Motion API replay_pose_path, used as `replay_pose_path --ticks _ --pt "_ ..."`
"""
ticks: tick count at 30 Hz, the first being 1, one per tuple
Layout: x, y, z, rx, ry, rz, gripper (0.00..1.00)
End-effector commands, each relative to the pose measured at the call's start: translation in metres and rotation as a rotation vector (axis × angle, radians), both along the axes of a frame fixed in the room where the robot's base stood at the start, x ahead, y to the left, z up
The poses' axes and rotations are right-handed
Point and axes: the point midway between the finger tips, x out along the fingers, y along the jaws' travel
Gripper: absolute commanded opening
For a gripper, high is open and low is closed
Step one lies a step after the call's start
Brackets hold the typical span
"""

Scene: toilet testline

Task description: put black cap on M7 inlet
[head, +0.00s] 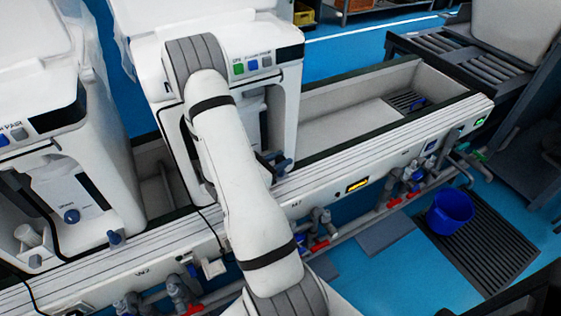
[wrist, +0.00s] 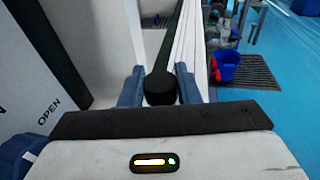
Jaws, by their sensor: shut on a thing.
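In the wrist view, my gripper (wrist: 160,76) has its two blue fingers closed on a round black cap (wrist: 160,92). The cap sits between the fingers, above the trough rail (wrist: 191,40). In the head view my white arm reaches over the rail towards the white toilet unit, and the gripper and cap cannot be made out there. A small, hard-to-read label that looks like M7 (head: 297,204) is on the rail front, right of my arm. Pipe fittings with red handles (head: 320,243) sit below it. I cannot tell which part is the M7 inlet.
White toilet units (head: 270,50) stand over the long trough (head: 345,120); a panel marked OPEN (wrist: 45,110) is close at left in the wrist view. A blue bucket (head: 450,211) is on a dark floor grate (head: 487,250).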

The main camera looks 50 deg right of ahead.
Motion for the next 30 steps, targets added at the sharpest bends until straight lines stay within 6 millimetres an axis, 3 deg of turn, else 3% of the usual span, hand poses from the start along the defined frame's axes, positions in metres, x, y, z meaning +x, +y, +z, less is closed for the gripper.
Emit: replay_pose_path --ticks 17,18,26,30 --pt "-0.001 -0.001 -0.011 0.0 0.0 -0.003 0.09" --pt "-0.001 -0.001 -0.011 0.0 0.0 -0.003 0.3" --pt "-0.001 -0.001 -0.011 0.0 0.001 -0.004 0.51" --pt "-0.002 -0.001 -0.011 0.0 0.001 -0.004 0.51"
